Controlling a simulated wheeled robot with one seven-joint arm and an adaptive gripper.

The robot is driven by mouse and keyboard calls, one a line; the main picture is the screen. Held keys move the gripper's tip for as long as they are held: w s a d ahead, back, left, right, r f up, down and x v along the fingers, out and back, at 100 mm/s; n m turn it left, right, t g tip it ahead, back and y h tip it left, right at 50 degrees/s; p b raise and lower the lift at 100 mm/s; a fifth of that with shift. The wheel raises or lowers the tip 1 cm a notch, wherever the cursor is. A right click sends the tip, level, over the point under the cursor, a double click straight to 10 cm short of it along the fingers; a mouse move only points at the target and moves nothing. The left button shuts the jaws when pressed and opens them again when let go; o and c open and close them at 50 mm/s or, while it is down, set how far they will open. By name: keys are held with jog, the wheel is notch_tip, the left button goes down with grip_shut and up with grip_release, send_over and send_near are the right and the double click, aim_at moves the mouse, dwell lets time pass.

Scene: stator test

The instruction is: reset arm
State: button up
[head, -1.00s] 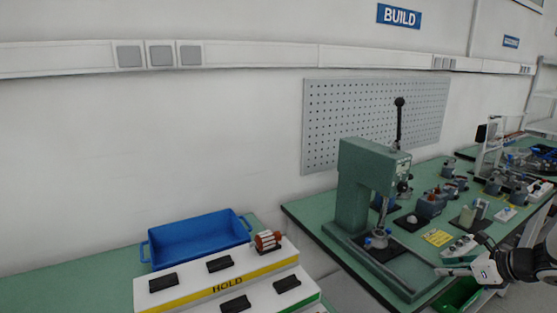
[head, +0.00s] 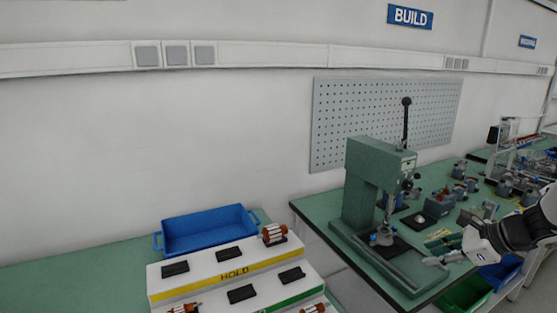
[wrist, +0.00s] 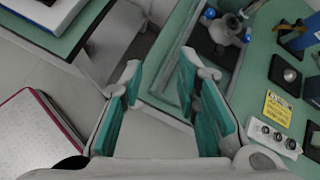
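My gripper (head: 450,251) is at the right of the head view, in front of the green arbor press (head: 365,195) and near the right bench's front edge. In the wrist view my gripper (wrist: 165,88) has its two teal-padded fingers spread wide apart, with nothing between them. Below it show the bench edge, the floor and the press base. The press stands upright on the green bench, with a small part with blue details (head: 382,237) under its ram.
A white stepped HOLD rack (head: 218,279) with black pads and several copper-coloured rotors stands at lower left, before a blue bin (head: 207,232). Several motor parts fill the right bench. Blue (head: 502,271) and green (head: 465,295) bins sit below its edge. A gap separates the benches.

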jog(key=s+a+r+n+g, duration=0.2)
jog(key=s+a+r+n, duration=0.35)
jog(key=a, duration=0.35)
jog(key=s+a+r+n+g, duration=0.2)
jog(key=s+a+r+n, duration=0.4)
jog(key=a, duration=0.3)
jog(key=s+a+r+n+h, duration=0.1)
jog(key=s+a+n+h, duration=0.1)
jog(key=s+n, duration=0.5)
jog(key=s+a+r+n+t+h, duration=0.1)
jog(key=s+a+n+h, duration=0.1)
jog(key=s+n, duration=0.4)
jog(key=shift+s+r+n+h, duration=0.35)
jog(key=shift+s+h, duration=0.25)
jog(key=shift+s, duration=0.55)
